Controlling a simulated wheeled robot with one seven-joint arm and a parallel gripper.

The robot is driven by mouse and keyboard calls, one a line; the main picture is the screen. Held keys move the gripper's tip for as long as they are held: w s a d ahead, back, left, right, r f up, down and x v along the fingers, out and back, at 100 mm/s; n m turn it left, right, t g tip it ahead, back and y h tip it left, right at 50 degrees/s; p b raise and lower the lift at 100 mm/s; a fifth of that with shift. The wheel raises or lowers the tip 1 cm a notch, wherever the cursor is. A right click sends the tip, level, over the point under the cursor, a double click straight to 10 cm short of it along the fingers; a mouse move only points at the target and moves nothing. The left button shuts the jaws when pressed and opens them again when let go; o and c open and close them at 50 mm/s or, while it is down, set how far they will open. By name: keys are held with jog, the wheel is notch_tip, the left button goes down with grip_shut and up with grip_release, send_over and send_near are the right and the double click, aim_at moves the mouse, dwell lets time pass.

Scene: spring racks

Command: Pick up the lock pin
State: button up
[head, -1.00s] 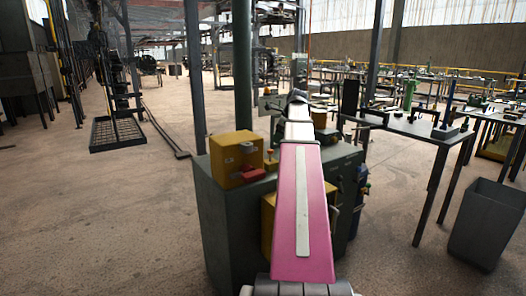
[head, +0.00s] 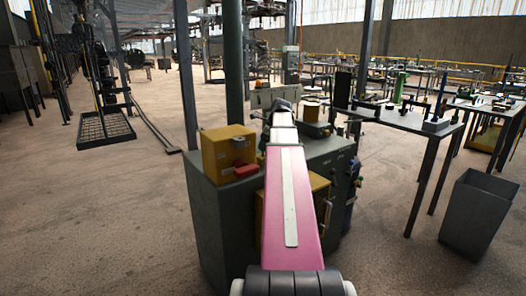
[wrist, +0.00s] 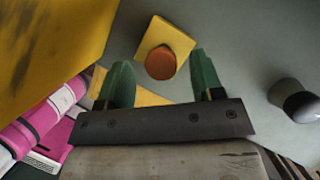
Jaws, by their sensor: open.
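In the wrist view, my gripper (wrist: 160,62) is open, with its two green fingers apart and nothing held. A round orange-brown knob on a yellow square plate (wrist: 151,31) shows between and beyond the fingertips, on a grey-green surface. A grey cylinder with a dark end (wrist: 296,101) stands to the right of the fingers. I cannot tell for sure which of these is the lock pin. In the head view, my pink arm reaches over the green cabinet (head: 218,225); the fingers are too small or hidden to make out there.
A yellow box (head: 225,150) with a red part (head: 246,171) sits on the cabinet's left; a large yellow face (wrist: 45,45) fills the wrist view's upper left. A dark table (head: 405,119) and a grey bin (head: 477,215) stand right.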

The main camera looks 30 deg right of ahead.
aim_at(263, 153)
jog(key=x, duration=0.3)
jog(key=shift+d+f, duration=0.1)
jog(key=shift+f, duration=0.05)
jog(key=c, duration=1.1)
jog(key=shift+o, duration=0.2)
